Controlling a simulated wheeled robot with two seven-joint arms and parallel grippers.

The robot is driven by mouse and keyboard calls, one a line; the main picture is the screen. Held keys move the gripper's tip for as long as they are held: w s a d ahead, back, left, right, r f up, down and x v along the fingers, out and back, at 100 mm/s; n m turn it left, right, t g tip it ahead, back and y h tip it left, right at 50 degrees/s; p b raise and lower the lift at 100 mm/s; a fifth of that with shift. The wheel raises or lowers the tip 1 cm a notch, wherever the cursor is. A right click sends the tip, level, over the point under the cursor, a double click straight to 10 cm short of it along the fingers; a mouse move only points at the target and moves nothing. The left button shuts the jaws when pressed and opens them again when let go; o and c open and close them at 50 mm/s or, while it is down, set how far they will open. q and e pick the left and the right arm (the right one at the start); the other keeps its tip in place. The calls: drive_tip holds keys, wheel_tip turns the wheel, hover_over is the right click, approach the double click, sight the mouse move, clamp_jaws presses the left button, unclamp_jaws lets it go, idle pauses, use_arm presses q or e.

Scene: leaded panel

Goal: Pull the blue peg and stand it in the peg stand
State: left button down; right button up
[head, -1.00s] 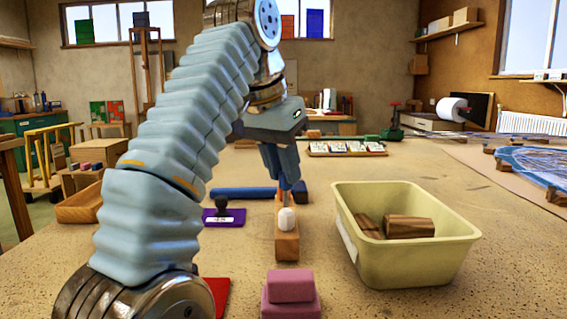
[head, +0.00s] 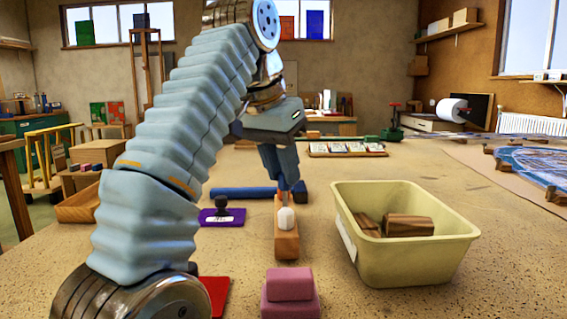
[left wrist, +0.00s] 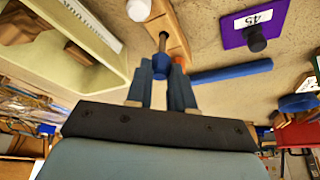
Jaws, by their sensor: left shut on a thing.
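My left gripper (left wrist: 165,88) points down over the far end of a narrow wooden block (head: 286,243), and it also shows in the head view (head: 286,185). Its fingers are shut on the blue peg (left wrist: 161,62), whose blue head sits between the fingertips. The peg's metal shaft (left wrist: 163,42) reaches to the block; I cannot tell how deep it sits. No separate peg stand can be made out. My right gripper is not in view.
A cream bin (head: 405,262) with wooden pieces stands to the right. A purple pad with a black knob (head: 222,214) and a blue bar (head: 243,192) lie to the left. Pink blocks (head: 290,292) are in front. The table behind the bin is fairly clear.

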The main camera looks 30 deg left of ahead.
use_arm(q)
drive_tip(key=shift+s+a+f+b, duration=0.15)
drive_tip(key=shift+f+b, duration=0.45)
drive_tip(key=shift+f, duration=0.3)
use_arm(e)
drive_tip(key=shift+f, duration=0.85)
use_arm(q)
drive_tip(key=c, duration=0.9)
unclamp_jaws()
drive_tip(key=shift+r, duration=0.1)
